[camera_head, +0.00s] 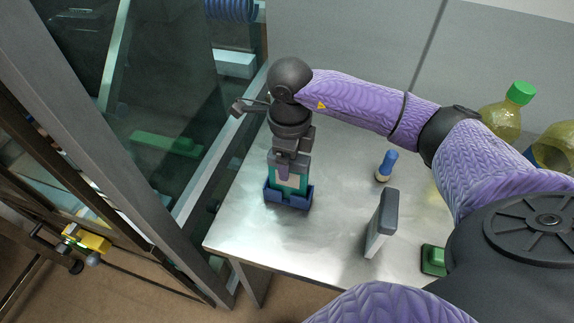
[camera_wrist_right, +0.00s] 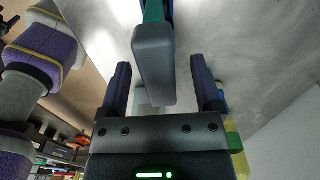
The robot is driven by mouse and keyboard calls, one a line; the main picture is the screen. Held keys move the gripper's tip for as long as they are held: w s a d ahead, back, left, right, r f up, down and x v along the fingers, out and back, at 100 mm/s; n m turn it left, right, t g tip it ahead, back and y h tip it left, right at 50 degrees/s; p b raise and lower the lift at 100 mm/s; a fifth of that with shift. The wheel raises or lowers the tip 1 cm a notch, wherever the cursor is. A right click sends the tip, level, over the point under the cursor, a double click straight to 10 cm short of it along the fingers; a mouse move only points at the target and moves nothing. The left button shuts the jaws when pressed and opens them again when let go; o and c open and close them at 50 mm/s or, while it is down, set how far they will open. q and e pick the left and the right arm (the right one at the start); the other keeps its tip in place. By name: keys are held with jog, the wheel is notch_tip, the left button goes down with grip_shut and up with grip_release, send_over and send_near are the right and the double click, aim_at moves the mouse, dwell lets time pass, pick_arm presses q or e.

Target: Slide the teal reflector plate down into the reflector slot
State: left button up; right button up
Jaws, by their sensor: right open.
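The teal reflector plate (camera_head: 304,180) stands upright in a navy blue U-shaped holder (camera_head: 288,200) on the metal table. Its lower edge is hidden by the holder, so I cannot tell how deep it sits. In the right wrist view the plate's grey top (camera_wrist_right: 153,60) and a strip of teal (camera_wrist_right: 153,11) show. My right gripper (camera_head: 287,163) is right above the plate, pointing down. Its two fingers are apart, one on each side of the grey top, with gaps visible in the wrist view. My left gripper is not in view.
A grey upright panel (camera_head: 383,225), a blue-topped peg (camera_head: 387,165) and a green block (camera_head: 433,260) stand to the right. Yellow-green bottles (camera_head: 502,118) are at the back right. A dark-framed glass pane (camera_head: 130,110) borders the table's left. The table's front middle is clear.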

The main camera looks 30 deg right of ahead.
notch_tip(320, 180, down, 2)
jog(key=shift+f, duration=0.15)
grip_shut()
dwell(0.4)
